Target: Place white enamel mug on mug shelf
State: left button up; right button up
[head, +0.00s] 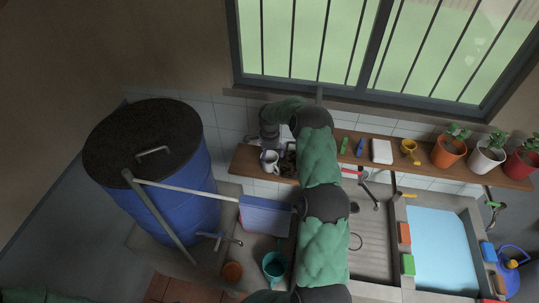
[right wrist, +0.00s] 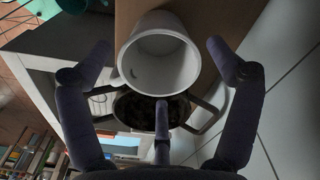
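The white enamel mug (head: 271,161) stands on the left end of the wooden wall shelf (head: 242,161). In the right wrist view the mug (right wrist: 160,62) has its open mouth facing the camera. My right gripper (head: 268,143) is just above and behind the mug in the head view. In the right wrist view the gripper's fingers (right wrist: 160,85) are spread, with visible gaps between the side fingers and the mug. My left gripper is out of view.
A dark handled vessel (right wrist: 150,108) is close beside the mug. A blue barrel (head: 165,195) stands left.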

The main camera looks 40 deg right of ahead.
jog(key=shift+r, duration=0.15)
jog(key=shift+r, duration=0.3)
notch_tip(320, 180, up, 12)
jog(key=b, duration=0.1)
jog(key=shift+f, duration=0.25)
dwell(0.4)
